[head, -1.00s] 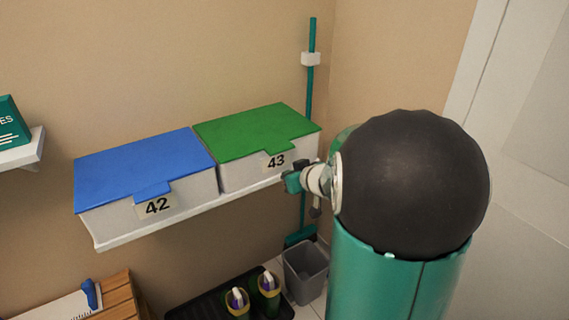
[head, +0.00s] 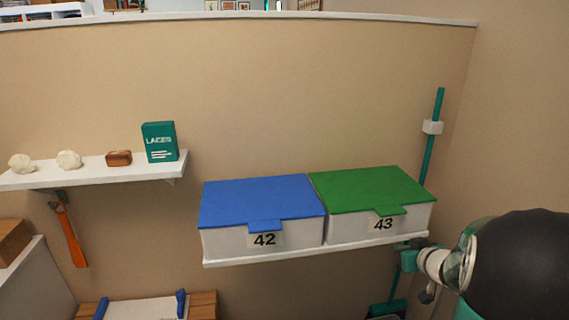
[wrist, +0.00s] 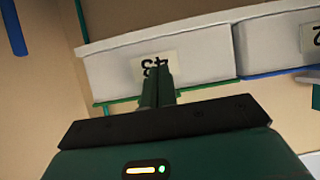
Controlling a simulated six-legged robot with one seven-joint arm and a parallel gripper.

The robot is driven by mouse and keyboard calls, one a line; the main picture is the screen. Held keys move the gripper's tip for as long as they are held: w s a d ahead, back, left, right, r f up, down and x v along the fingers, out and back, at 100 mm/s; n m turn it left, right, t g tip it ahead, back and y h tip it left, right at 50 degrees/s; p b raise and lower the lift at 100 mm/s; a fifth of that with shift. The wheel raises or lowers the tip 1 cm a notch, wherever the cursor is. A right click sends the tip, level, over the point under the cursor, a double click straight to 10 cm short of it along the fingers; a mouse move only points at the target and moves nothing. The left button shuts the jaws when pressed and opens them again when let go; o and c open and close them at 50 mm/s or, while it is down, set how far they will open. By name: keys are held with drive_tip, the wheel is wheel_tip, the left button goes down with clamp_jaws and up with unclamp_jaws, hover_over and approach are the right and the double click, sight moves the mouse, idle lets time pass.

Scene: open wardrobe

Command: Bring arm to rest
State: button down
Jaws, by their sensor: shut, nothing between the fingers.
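My arm shows at the lower right of the head view, with its dark round joint in front. My gripper (head: 408,244) is beside the front edge of the shelf, just below the box labelled 43. In the wrist view my gripper (wrist: 157,75) has its two fingers together and empty, in front of the 43 label, which looks upside down there. The green-lidded box 43 (head: 408,222) and the blue-lidded box 42 (head: 220,241) both have their lids closed. I cannot tell whether the fingers touch the box or shelf.
The white shelf (head: 300,253) carries both boxes. A green broom (head: 428,160) stands in the clip at the corner. Another shelf (head: 100,178) at left holds a green LACES box (head: 159,142) and small items. An orange shoehorn (head: 72,240) hangs below it.

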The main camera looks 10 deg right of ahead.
drive_tip(key=s+a+r+n+g+y, duration=0.1)
drive_tip(key=s+a+r+g+y, duration=0.2)
drive_tip(key=a, duration=0.8)
drive_tip(key=s+a+r+n+g+y, duration=0.15)
drive_tip(key=s+a+r, duration=0.35)
drive_tip(key=a, duration=0.6)
drive_tip(key=s+a+r+m+g+h, duration=0.1)
drive_tip(key=s+a+h, duration=0.3)
drive_tip(key=s, duration=1.1)
drive_tip(key=shift+r+m+g+h, duration=0.15)
drive_tip(key=shift+m+g+h, duration=0.2)
drive_tip(key=shift+m+g, duration=0.4)
drive_tip(key=shift+s, duration=0.1)
